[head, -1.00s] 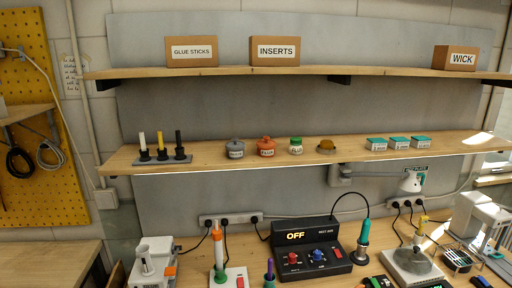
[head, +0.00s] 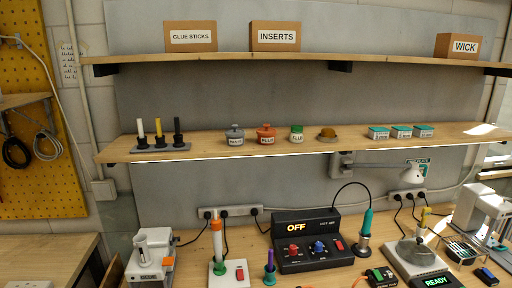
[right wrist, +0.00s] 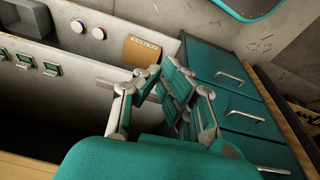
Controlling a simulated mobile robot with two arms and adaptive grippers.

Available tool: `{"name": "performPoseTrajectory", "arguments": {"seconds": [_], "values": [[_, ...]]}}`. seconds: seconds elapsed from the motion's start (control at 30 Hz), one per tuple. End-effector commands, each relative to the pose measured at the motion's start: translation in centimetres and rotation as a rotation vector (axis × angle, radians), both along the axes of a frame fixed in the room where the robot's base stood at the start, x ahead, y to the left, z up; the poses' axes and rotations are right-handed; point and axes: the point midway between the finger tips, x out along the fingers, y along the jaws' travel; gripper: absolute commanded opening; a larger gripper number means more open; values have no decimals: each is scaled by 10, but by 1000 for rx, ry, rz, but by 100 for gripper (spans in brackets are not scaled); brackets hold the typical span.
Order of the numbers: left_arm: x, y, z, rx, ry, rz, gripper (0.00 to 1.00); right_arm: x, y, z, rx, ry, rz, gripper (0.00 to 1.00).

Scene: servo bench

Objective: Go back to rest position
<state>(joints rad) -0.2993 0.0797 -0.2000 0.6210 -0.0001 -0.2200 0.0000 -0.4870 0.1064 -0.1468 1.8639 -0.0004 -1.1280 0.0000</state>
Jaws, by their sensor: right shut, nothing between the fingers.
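My right gripper (right wrist: 163,125) shows in the right wrist view, its jointed fingers shut with nothing between them. It hangs clear of the objects, with a teal drawer cabinet (right wrist: 235,95) beyond it to the right. My left gripper is not in either view now. Neither gripper shows in the head view, which faces the bench and its two shelves.
A soldering station (head: 312,240) reading OFF stands on the bench. A hot plate (head: 418,252) reading READY stands to its right. Jars, including a red one (head: 266,134), line the lower shelf (head: 350,143). Labelled boxes, including INSERTS (head: 275,36), stand on the upper shelf (head: 220,59).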

Motion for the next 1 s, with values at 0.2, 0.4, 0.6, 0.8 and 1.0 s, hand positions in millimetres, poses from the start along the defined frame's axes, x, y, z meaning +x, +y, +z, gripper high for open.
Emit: {"name": "performPoseTrajectory", "arguments": {"seconds": [0.2,0.4,0.6,0.8,1.0], "values": [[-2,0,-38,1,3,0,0,-43,-6,-155,-7,62,10,0],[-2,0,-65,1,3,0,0,-109,-17,-261,-13,108,20,0],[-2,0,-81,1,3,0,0,-168,-28,-316,-18,138,28,0],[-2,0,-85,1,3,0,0,-192,-33,-330,-20,147,32,0],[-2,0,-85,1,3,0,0,-192,-33,-330,-20,147,32,0]]}}
